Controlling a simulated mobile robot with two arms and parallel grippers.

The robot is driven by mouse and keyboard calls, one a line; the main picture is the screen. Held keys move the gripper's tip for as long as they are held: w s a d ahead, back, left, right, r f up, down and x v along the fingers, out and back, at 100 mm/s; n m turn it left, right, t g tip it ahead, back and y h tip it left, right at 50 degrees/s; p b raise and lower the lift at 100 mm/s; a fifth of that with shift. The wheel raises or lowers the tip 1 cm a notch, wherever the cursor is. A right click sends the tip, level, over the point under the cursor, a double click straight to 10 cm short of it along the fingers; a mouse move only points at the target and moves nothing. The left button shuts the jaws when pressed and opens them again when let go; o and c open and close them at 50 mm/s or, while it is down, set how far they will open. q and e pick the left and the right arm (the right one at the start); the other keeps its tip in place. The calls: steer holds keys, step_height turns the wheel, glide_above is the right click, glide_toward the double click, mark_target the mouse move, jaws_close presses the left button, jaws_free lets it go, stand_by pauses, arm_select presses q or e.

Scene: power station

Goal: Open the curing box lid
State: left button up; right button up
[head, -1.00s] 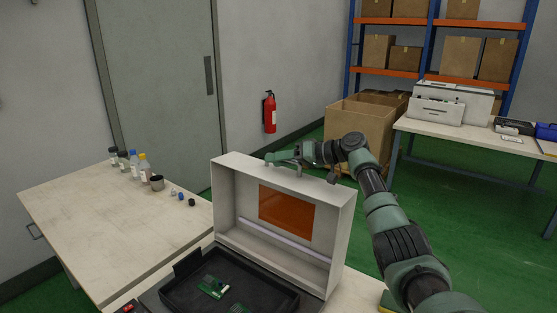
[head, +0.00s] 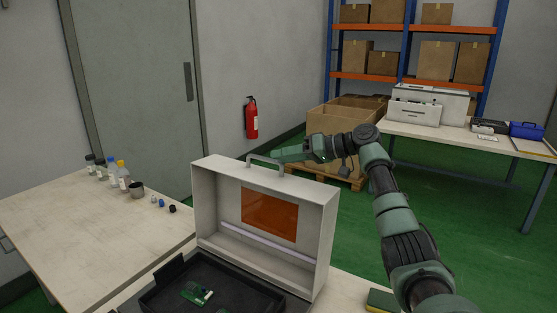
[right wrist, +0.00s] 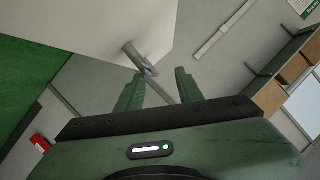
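The curing box lid (head: 320,215) stands upright and open in the head view, white with an orange window (head: 270,215). Its grey handle (head: 265,161) is on the top edge. The black box base (head: 165,272) lies below it, with green circuit boards (head: 196,293) inside. My right gripper (head: 280,154) is at the top edge, just behind the handle. In the right wrist view its two fingers (right wrist: 158,90) are spread with nothing gripped, and the handle (right wrist: 132,53) shows just beyond them. My left gripper is not in view.
A cardboard bin (head: 335,122) on a pallet, a table with a printer (head: 428,105) and shelving stand behind. Green floor is open at the right.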

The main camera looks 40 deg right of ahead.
steer(key=shift+s+d+r, duration=0.1)
steer(key=shift+b+v, duration=0.65)
steer(key=shift+v, duration=3.75)
